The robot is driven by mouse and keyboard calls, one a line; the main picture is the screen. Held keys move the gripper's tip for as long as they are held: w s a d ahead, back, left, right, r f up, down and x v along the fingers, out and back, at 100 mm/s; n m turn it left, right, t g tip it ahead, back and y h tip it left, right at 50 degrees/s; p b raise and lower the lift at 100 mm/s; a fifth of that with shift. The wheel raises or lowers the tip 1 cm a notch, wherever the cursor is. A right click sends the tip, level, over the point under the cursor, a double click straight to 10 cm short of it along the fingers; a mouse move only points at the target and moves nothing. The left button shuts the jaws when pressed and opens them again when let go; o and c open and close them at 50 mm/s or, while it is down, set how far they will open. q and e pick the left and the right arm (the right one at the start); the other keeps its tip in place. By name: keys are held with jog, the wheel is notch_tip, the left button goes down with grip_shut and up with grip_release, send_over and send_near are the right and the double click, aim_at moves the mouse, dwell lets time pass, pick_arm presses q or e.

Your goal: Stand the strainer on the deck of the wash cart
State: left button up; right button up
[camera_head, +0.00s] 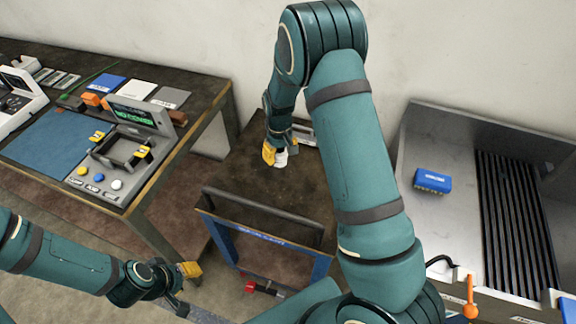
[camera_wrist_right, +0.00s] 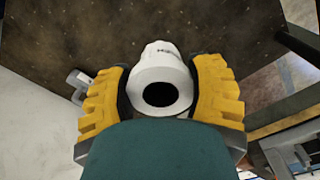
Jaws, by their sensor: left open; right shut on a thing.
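The strainer (camera_head: 281,159) is a small white piece, mostly hidden by my right gripper in the head view. In the right wrist view the strainer (camera_wrist_right: 158,66) shows as a white cylinder with a dark round opening facing the camera. My right gripper (camera_head: 275,156) is shut on it, with a yellow finger on each side. It is over the dark brown deck (camera_head: 245,180) of the wash cart; I cannot tell whether the strainer touches the deck. My left gripper (camera_head: 188,288) is open and empty, low in front of the cart's left side.
The cart has a dark rail and a blue front frame (camera_head: 262,238). A workbench (camera_head: 215,90) with a console stands left. A steel sink (camera_head: 430,135) with a blue sponge (camera_head: 432,181) stands right. The deck left of my right gripper is clear.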

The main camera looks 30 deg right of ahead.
jog(key=shift+s+a+f+b, duration=0.1)
jog(key=shift+s+f+b, duration=0.05)
jog(key=shift+f+b, duration=0.65)
jog(key=shift+f, duration=0.4)
notch_tip(320, 180, down, 10)
jog(key=shift+r+b, duration=0.1)
jog(key=shift+b, duration=0.35)
pick_arm(q)
jog(key=f, duration=0.3)
jog(key=shift+s+f, duration=0.25)
jog(key=shift+f, duration=0.05)
pick_arm(e)
jog(key=o, duration=1.1)
pick_arm(q)
jog(key=shift+f, duration=0.1)
